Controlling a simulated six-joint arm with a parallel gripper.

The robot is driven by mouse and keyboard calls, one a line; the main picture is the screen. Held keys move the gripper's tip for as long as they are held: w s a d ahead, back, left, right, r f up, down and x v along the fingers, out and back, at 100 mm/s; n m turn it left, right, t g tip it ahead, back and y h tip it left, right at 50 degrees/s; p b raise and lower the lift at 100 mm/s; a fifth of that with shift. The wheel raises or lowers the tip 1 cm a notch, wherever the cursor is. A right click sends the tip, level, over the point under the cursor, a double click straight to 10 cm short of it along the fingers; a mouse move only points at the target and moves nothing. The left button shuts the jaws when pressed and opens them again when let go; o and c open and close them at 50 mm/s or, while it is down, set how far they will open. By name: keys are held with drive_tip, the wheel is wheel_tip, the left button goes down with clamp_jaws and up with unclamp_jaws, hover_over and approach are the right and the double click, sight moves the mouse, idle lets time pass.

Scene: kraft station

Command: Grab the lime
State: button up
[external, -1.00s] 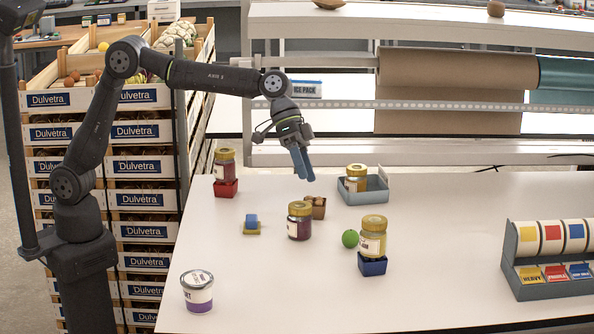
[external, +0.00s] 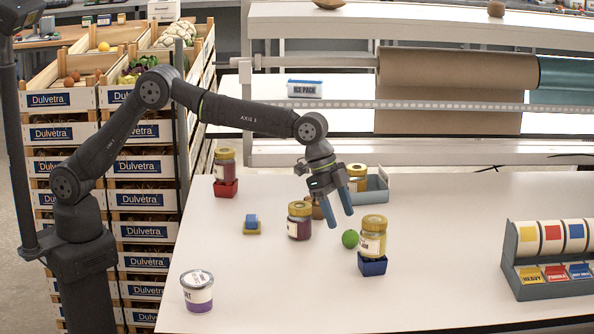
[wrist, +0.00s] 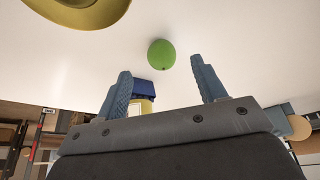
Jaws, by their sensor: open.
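The lime (external: 350,239) is a small green ball on the white table, between a dark red jar and a jar on a blue block. My gripper (external: 340,220) hangs above and slightly left of the lime in the external view, its blue fingers pointing down. In the wrist view the lime (wrist: 161,54) lies beyond the fingertips, roughly between them. The two fingers (wrist: 160,75) are apart with nothing between them.
A dark red jar (external: 299,222) stands left of the lime. A gold-lidded jar (external: 373,240) on a blue block (external: 372,265) stands close to its right. A jar in a grey tray (external: 377,190) is behind.

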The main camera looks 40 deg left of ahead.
sight(349, 233)
drive_tip(key=shift+d+x, duration=0.15)
drive_tip(key=shift+x, duration=1.4)
drive_tip(key=shift+d+x, duration=0.15)
drive_tip(key=shift+x, duration=1.4)
drive_tip(key=shift+w+r, duration=0.1)
drive_tip(key=shift+w, duration=0.05)
drive_tip(key=c, duration=1)
